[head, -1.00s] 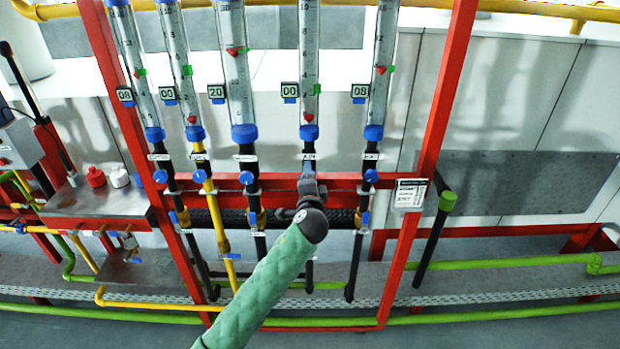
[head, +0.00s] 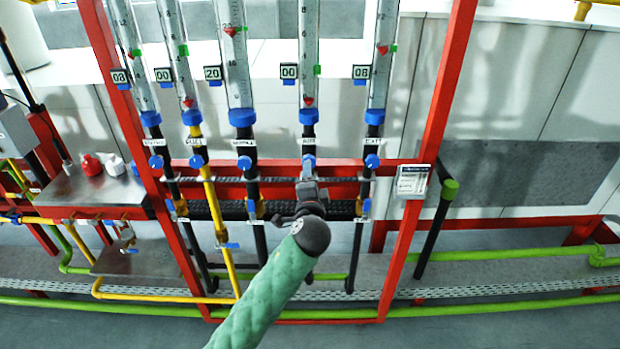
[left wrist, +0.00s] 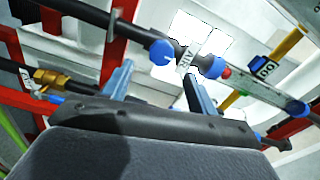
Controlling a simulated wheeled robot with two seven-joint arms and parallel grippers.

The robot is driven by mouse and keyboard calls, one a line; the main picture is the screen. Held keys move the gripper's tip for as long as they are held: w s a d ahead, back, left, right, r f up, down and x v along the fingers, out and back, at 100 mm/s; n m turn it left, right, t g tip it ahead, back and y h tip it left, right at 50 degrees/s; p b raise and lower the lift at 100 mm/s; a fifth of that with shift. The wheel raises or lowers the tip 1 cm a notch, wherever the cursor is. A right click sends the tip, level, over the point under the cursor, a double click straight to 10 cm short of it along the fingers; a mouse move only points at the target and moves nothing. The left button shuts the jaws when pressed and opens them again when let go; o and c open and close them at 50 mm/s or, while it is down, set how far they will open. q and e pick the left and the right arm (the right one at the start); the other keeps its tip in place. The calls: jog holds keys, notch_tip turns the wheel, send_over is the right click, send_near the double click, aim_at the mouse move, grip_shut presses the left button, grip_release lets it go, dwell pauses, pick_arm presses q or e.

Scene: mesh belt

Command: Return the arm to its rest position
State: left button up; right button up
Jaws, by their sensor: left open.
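My left arm, in a green padded sleeve, reaches up from the bottom of the head view. Its gripper (head: 309,184) is in front of the fourth flowmeter column, just below that column's blue valve knob (head: 308,162). In the left wrist view the two fingers of my left gripper (left wrist: 157,80) are apart, with nothing held between them. Beyond the fingertips are a blue knob (left wrist: 161,52) and a white label reading AIR (left wrist: 188,58) on a dark pipe. The gap between fingertips and pipe is hard to judge. My right gripper is not in view.
A red frame (head: 435,100) holds several glass flowmeters (head: 235,60) with blue knobs and black and yellow pipes. A metal shelf (head: 90,190) with small bottles stands left. Green pipes (head: 500,254) run low across the floor area.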

pick_arm(q)
jog(key=shift+s, duration=0.1)
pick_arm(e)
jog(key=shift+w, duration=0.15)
